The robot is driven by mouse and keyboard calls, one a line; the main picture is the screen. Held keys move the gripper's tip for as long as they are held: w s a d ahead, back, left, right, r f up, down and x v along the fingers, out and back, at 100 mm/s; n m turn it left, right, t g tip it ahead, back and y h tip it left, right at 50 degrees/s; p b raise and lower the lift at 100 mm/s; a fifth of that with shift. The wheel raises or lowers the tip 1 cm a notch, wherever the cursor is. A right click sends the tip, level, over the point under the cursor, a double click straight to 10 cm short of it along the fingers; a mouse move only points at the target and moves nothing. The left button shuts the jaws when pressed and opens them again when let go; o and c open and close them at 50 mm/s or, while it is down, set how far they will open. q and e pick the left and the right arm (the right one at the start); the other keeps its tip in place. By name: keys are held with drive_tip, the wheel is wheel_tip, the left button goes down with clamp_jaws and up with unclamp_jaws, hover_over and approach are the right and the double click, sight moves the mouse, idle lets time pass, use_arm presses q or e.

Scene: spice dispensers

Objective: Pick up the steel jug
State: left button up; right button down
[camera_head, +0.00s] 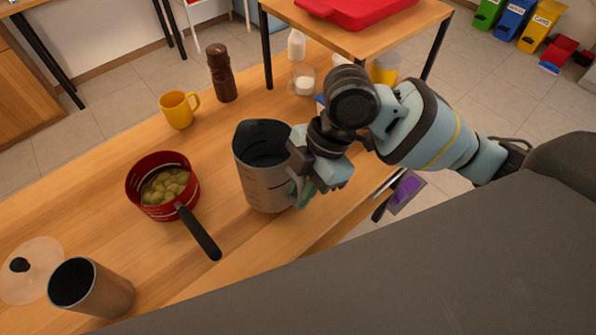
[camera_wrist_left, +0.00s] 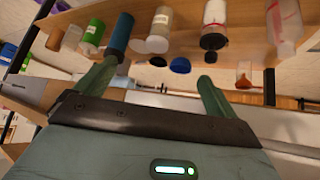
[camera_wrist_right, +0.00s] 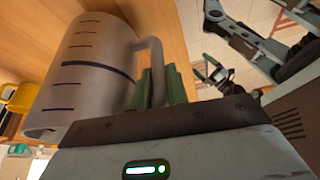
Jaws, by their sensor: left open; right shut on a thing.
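The steel jug (camera_head: 262,182) is a grey cylinder, open at the top, near the front edge of the wooden counter. It looks upright; I cannot tell whether its base touches the counter. My right gripper (camera_head: 302,188) is at the jug's right side. In the right wrist view the jug (camera_wrist_right: 85,75) shows dark measuring marks, and my right gripper (camera_wrist_right: 160,85) is shut on its bent handle (camera_wrist_right: 154,60). My left gripper (camera_wrist_left: 163,55) is open in the left wrist view, its green fingers wide apart with nothing held. It is out of the head view.
A red pot (camera_head: 150,205) with yellowish pieces stands left of the jug, its black handle (camera_head: 199,232) pointing toward the front. A steel canister (camera_head: 105,290), glass lid (camera_head: 30,270), yellow mug (camera_head: 178,110) and brown mill (camera_head: 222,75) are also on the counter. A raised shelf (camera_head: 365,35) stands behind.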

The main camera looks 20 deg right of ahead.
drive_tip(key=s, duration=0.6)
drive_tip(key=shift+a+r, duration=0.35)
drive_tip(key=shift+a, duration=0.05)
drive_tip(key=shift+s, duration=0.25)
